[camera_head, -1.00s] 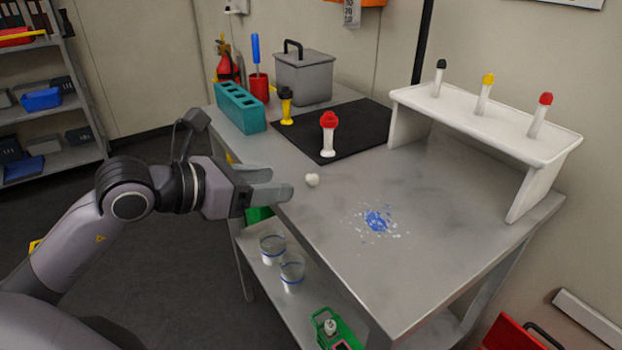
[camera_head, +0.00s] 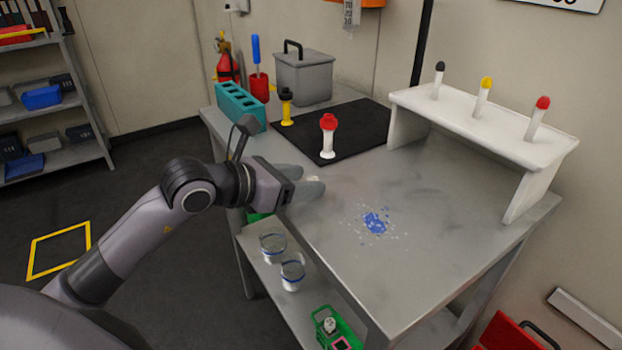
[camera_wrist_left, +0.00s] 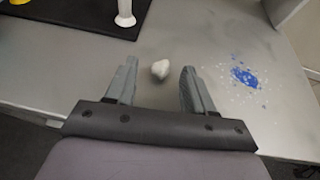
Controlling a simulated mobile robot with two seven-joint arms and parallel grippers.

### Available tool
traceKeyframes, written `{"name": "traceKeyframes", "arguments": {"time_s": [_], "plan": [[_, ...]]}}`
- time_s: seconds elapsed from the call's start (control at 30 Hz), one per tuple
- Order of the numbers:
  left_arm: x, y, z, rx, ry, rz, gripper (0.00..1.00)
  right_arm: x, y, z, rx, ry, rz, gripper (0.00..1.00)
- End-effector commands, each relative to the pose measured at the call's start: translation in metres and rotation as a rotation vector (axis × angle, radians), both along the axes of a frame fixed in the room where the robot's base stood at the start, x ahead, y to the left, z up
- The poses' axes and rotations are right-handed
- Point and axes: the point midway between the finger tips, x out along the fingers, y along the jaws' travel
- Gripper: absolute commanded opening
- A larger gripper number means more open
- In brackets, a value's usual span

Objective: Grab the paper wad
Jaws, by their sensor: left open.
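The paper wad (camera_wrist_left: 160,69) is a small white crumpled lump on the grey table top. In the left wrist view it lies between the tips of my open left gripper (camera_wrist_left: 157,82), touching neither finger as far as I can see. In the head view the wad (camera_head: 313,178) is mostly hidden behind the fingers of my left gripper (camera_head: 314,180), which reaches over the table's left edge. My right gripper is in neither view.
A blue spill (camera_head: 375,222) with white bits lies right of the gripper. A red-capped tube (camera_head: 328,137) stands on the black mat (camera_head: 357,121) behind. A white rack (camera_head: 470,118) with capped tubes stands at right. The table's front is clear.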

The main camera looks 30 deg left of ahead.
Motion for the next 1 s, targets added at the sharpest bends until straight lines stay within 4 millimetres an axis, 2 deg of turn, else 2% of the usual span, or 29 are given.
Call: {"name": "traceKeyframes", "arguments": {"time_s": [0.17, 0.3, 0.33, 0.77, 1.0], "plan": [[0.000, 0.000, 0.000, 0.000, 0.000, 0.000, 0.53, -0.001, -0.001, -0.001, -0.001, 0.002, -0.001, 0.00], [0.000, 0.000, 0.000, 0.000, 0.000, 0.000, 0.08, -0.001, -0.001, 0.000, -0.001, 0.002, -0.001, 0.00], [0.000, 0.000, 0.000, 0.000, 0.000, 0.000, 0.00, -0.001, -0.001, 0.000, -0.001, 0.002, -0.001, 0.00], [0.000, 0.000, 0.001, 0.000, 0.000, 0.000, 0.00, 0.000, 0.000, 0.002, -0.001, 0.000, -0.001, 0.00], [0.000, 0.000, 0.021, 0.000, -0.004, -0.001, 0.00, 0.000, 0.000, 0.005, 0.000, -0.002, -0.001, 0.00]]}}
